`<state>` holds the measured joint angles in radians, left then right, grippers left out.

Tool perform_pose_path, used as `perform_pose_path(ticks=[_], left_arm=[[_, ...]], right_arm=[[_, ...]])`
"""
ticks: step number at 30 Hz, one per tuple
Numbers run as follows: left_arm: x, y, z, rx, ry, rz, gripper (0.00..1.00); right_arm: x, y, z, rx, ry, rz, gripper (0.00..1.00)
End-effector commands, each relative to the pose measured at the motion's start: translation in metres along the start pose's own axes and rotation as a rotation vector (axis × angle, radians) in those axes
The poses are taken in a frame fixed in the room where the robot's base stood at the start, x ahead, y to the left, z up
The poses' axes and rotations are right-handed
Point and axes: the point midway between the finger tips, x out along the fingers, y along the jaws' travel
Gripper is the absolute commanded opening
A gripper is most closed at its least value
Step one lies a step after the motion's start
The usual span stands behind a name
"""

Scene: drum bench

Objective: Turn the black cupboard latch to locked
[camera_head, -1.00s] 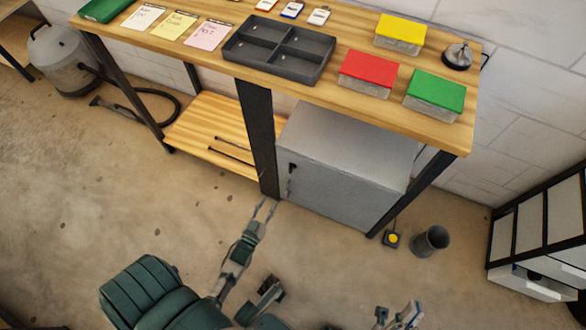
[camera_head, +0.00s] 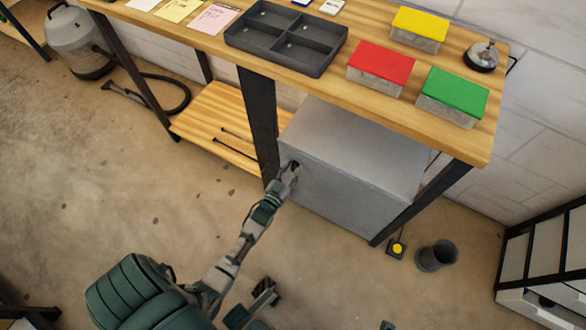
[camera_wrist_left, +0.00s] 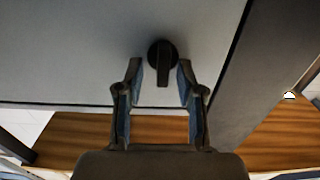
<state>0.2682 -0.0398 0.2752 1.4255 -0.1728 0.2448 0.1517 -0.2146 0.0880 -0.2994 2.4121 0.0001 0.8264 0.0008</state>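The black latch (camera_wrist_left: 163,62) is on the grey cupboard door in the left wrist view. It has a round base, and its handle points down in that picture. My left gripper (camera_wrist_left: 158,75) is open, with one finger on each side of the latch handle and a gap to both. In the head view my left gripper (camera_head: 289,172) is at the left edge of the grey cupboard (camera_head: 345,190) and largely covers the latch. The part low in the head view at right is too small to tell as my right gripper.
The cupboard stands under a wooden bench (camera_head: 330,78) with dark legs. A dark bench leg (camera_head: 262,125) is close beside my left gripper. A dark bin (camera_head: 437,256) and a yellow-button box (camera_head: 397,248) are on the floor at right. The floor in front is mostly clear.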

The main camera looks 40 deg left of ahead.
Motion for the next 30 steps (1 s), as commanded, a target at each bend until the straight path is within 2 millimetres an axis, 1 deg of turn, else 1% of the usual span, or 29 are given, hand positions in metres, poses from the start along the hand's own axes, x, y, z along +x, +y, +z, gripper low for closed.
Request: perform_pose_path(ticks=[4,5,6,9,20,26,30], left_arm=[[0.0003,-0.0014,0.0004,-0.002,0.0,0.0,0.38],[0.0003,-0.0014,0.0004,-0.002,0.0,0.0,0.33],[0.0003,-0.0015,0.0005,-0.002,0.0,0.0,0.23],[0.0003,-0.0019,0.0008,-0.003,0.0,0.0,0.0],[0.0003,-0.002,0.0012,0.019,-0.002,-0.002,0.0],[0.0002,-0.0004,0.0004,0.102,-0.002,-0.001,0.0],[0.0002,0.0011,0.0007,0.205,-0.002,0.0,0.0]], right_arm=[[0.0007,-0.0001,-0.0005,-0.001,0.002,-0.001,0.0],[0.0007,-0.0001,-0.0005,-0.001,0.001,-0.001,0.0],[0.0007,-0.0001,-0.0005,-0.001,0.001,-0.001,0.0],[0.0007,-0.0001,-0.0004,-0.001,0.001,-0.001,0.0],[0.0002,-0.0006,-0.0007,0.001,-0.003,0.001,0.0],[0.001,-0.0011,-0.0036,0.001,-0.003,0.002,0.0],[0.0012,-0.0016,-0.0061,0.001,-0.005,0.004,0.0]])
